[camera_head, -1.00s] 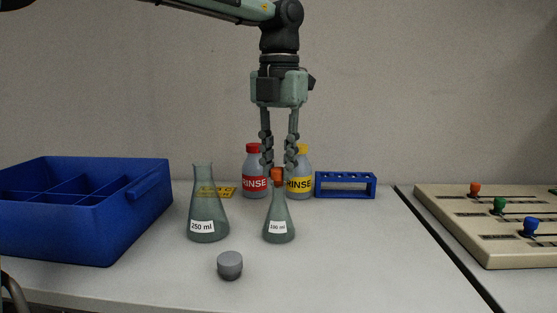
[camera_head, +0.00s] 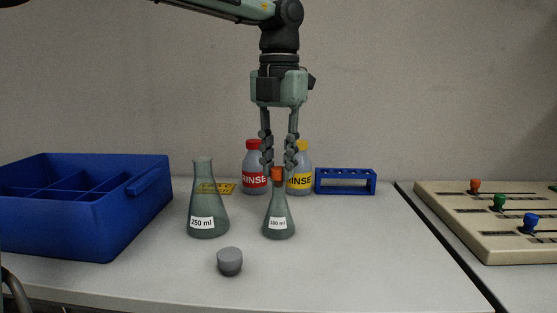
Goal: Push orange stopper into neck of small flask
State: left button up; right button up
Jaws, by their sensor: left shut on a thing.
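The small flask (camera_head: 279,215), labelled 100 ml, stands upright on the bench. The orange stopper (camera_head: 277,174) is at the top of its neck, upright. How deep it sits in the neck cannot be told. My left gripper (camera_head: 278,172) points straight down over the flask, its fingers on either side of the stopper, shut on it. My right gripper is not in view.
A larger 250 ml flask (camera_head: 207,205) stands to the left, with a grey stopper (camera_head: 230,262) in front. Behind are a red-capped bottle (camera_head: 254,165), a yellow-capped bottle (camera_head: 303,165) and a blue rack (camera_head: 345,181). A blue bin (camera_head: 120,225) stands left; a beige panel (camera_head: 480,225) lies right.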

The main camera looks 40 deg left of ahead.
pick_arm(q)
jog(key=o, duration=1.3)
